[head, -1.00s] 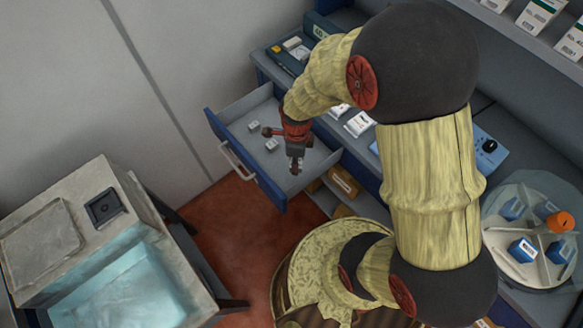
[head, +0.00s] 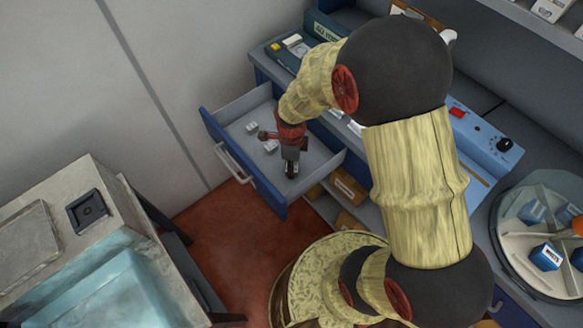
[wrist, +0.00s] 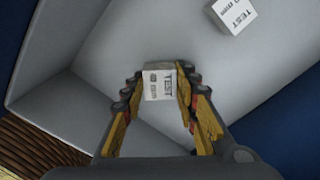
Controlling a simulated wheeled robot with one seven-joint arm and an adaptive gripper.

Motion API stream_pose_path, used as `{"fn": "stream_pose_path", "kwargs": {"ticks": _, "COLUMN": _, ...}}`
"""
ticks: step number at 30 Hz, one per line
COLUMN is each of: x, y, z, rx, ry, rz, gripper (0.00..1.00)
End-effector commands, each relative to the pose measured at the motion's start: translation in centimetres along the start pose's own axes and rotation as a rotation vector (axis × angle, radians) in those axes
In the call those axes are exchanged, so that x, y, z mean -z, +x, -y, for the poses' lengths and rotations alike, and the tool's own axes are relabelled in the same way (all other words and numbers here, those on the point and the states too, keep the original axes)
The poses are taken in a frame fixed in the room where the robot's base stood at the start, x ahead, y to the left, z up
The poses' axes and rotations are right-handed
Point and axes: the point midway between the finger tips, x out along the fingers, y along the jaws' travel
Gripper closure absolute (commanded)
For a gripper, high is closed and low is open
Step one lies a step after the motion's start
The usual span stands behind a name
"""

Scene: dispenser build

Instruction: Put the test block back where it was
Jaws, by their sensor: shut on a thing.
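The test block (wrist: 159,84) is a small white block with dark print reading TEST and "8 mm". In the wrist view it sits between the fingers of my gripper (wrist: 159,92), which is shut on it. My gripper also shows in the head view (head: 291,170), pointing down inside the open drawer (head: 320,172), near its right end. Whether the held block touches the drawer floor I cannot tell. A second white TEST block (wrist: 233,14) lies on the drawer floor. Two white blocks, one nearer (head: 270,146) and one farther (head: 251,127), show left of my gripper.
The drawer's blue front (head: 243,165) and grey walls surround my gripper. A blue device (head: 485,142) and a round divided tray (head: 540,285) with blue boxes stand on the counter at right. The drawer floor around the blocks is mostly bare.

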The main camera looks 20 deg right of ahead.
Motion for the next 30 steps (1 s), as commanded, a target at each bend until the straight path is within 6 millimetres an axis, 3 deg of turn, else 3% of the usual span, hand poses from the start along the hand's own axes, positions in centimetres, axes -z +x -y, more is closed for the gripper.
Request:
{"fn": "stream_pose_path", "kwargs": {"ticks": 8, "x": -0.03, "y": 0.12, "z": 0.06, "rx": 0.001, "ry": 0.000, "rz": 0.001, "gripper": 1.00}}
{"fn": "stream_pose_path", "kwargs": {"ticks": 9, "x": -0.01, "y": 0.22, "z": 0.01, "rx": 0.000, "ry": 0.000, "rz": 0.000, "gripper": 0.70}}
{"fn": "stream_pose_path", "kwargs": {"ticks": 18, "x": -0.01, "y": 0.16, "z": 0.02, "rx": 0.001, "ry": 0.000, "rz": 0.000, "gripper": 0.53}}
{"fn": "stream_pose_path", "kwargs": {"ticks": 30, "x": -0.03, "y": -0.55, "z": 0.06, "rx": 0.002, "ry": 0.000, "rz": 0.001, "gripper": 0.52}}
